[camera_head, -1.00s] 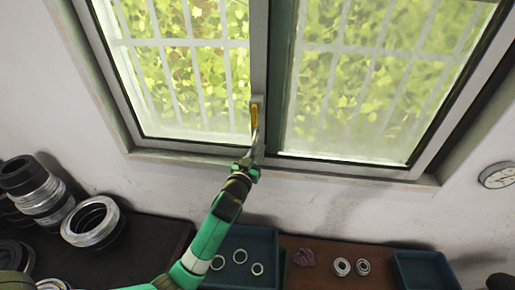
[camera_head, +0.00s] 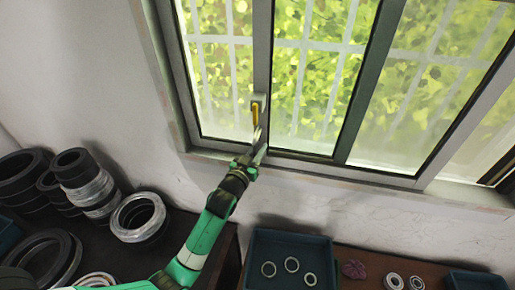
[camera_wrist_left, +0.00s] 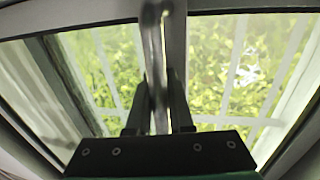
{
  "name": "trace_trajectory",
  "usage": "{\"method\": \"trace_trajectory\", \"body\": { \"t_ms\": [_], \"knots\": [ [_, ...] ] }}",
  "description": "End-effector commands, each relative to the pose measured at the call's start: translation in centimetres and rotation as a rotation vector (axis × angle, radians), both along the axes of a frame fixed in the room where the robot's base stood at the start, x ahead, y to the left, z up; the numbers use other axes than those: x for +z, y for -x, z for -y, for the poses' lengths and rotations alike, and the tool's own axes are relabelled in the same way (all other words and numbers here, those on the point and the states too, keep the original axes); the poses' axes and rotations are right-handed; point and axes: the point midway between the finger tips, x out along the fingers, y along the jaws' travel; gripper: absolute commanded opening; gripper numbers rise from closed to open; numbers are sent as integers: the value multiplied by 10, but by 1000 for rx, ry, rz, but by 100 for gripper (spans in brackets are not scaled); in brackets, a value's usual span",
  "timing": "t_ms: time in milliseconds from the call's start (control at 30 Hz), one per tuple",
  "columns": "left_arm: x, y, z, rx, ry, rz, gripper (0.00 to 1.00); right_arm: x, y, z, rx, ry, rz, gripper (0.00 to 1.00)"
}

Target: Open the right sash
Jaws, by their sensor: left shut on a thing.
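The right sash is a grey-framed glass pane; its left stile (camera_head: 262,70) carries an upright handle with a yellow part (camera_head: 255,113). My left gripper (camera_head: 257,150) is shut on the lower end of this handle, which also stands between the two dark fingers in the left wrist view (camera_wrist_left: 158,95). The sash overlaps the left sash, whose dark stile (camera_head: 365,85) shows behind its glass. A gap shows between the sash's right stile (camera_head: 455,125) and the frame at the far right. My right gripper is not in view.
The window sill (camera_head: 330,178) runs under the sashes. Stacks of large bearing rings (camera_head: 138,215) stand at the left.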

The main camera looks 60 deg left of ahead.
Motion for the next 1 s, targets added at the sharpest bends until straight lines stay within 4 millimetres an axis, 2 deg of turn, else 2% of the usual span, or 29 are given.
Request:
{"method": "trace_trajectory", "body": {
  "t_ms": [300, 333, 500, 833, 1000],
  "knots": [
    [1, 0, 0, 0, -2, 2, 0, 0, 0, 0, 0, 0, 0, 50],
    [1, 0, 0, 0, -2, 2, 22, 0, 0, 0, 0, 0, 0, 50],
    [1, 0, 0, -1, -1, 2, 50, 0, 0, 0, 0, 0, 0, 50],
    [0, 2, 2, -1, 0, 1, 50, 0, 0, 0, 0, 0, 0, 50],
    [-1, 22, 17, -2, 0, 1, 50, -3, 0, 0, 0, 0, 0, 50]
  ]
}}
